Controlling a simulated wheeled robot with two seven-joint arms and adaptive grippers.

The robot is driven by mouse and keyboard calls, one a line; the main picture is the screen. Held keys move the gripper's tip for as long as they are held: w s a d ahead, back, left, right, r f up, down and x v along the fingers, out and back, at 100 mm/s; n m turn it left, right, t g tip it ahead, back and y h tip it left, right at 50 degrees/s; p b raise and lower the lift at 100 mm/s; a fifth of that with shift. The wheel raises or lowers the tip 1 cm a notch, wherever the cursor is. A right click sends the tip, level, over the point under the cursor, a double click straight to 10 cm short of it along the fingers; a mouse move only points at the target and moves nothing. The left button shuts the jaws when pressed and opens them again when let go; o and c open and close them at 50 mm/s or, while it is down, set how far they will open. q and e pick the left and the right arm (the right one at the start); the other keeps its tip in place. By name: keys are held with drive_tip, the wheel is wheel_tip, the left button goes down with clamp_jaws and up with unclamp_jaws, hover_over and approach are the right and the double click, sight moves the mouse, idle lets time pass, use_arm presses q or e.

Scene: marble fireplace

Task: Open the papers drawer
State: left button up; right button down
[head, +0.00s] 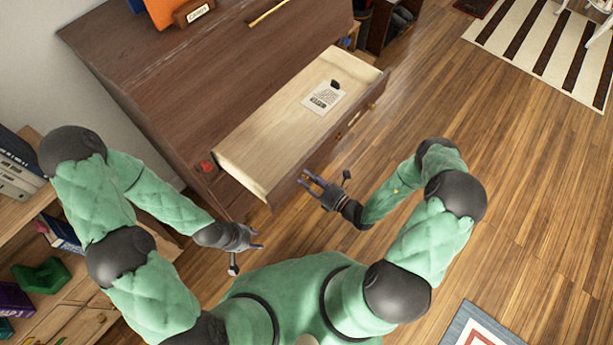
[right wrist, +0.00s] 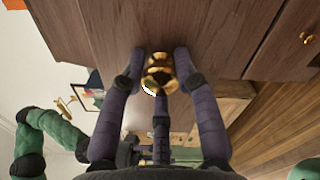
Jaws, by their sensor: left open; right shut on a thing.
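A wooden drawer (head: 268,129) of the dark brown dresser (head: 190,75) stands pulled out in the head view. A printed sheet of paper (head: 325,97) and a small dark object (head: 335,84) lie in it. My right gripper (head: 308,184) is at the near end of the drawer front. In the right wrist view its purple fingers (right wrist: 160,85) are shut around a gold knob (right wrist: 158,62) on a brown wooden front. The knob is hidden in the head view. My left gripper (head: 258,238) is open and empty, left of and below the drawer's near corner.
A small red item (head: 206,166) is on the dresser front beside the drawer. An orange object and a labelled wooden block (head: 194,12) stand on the dresser top. A shelf with books (head: 15,170) is at the left. Open wooden floor (head: 480,150) lies to the right.

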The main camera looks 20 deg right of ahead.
drive_tip(key=shift+w+d+r, duration=0.1)
drive_tip(key=shift+w+d, duration=0.15)
drive_tip(key=shift+d, duration=0.1)
drive_tip(key=c, duration=0.9)
unclamp_jaws()
drive_tip(key=shift+s+a, duration=0.1)
drive_tip(key=shift+s, duration=0.1)
drive_tip(key=v, duration=1.2)
